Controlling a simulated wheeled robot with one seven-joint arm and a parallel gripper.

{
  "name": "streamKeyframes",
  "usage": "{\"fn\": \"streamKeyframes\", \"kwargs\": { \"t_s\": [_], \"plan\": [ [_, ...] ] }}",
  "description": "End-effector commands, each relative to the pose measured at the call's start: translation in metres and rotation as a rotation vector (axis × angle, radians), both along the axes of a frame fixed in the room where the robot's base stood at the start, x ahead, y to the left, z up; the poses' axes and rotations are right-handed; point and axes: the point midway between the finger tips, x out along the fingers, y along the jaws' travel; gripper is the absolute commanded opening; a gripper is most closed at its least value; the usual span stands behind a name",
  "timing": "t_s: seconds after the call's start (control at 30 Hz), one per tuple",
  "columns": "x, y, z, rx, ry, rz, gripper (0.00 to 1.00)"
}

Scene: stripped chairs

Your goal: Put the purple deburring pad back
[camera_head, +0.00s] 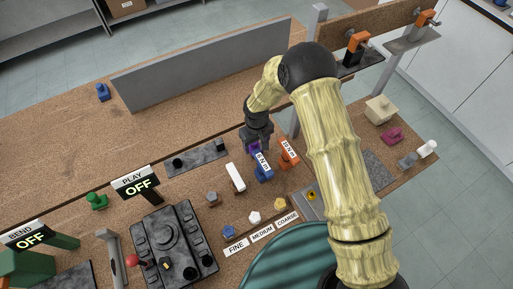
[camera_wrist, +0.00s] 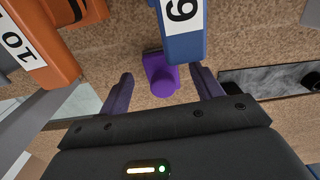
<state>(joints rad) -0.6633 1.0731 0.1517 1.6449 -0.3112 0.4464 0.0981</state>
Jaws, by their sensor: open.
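The purple deburring pad (camera_wrist: 163,76) has a squarish base and a round knob. In the wrist view it sits on the brown speckled bench top, between the two purple fingers of my gripper (camera_wrist: 161,71), with gaps on both sides. My gripper is open and pointed down over it. In the head view, my gripper (camera_head: 257,143) is at the middle of the bench, just behind a blue block; the purple pad (camera_head: 254,148) shows only in part there. The FINE (camera_head: 236,247), MEDIUM (camera_head: 262,233) and COARSE (camera_head: 287,218) labels lie at the front, with small knobbed pads behind them.
The blue numbered block (camera_wrist: 184,32) stands close to the pad. An orange numbered block (camera_wrist: 45,60) is beside it. A white block (camera_head: 235,177) and a dark tray (camera_head: 196,158) lie to the left. A grey upright panel (camera_head: 205,62) stands behind.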

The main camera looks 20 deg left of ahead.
Motion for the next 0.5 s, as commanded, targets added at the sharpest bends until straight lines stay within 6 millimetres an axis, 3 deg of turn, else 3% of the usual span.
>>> {"fn": "streamKeyframes", "kwargs": {
  "t_s": [0.5],
  "plan": [
    [0.001, 0.0, 0.076, 0.001, -0.002, -0.001, 0.65]
  ]
}}
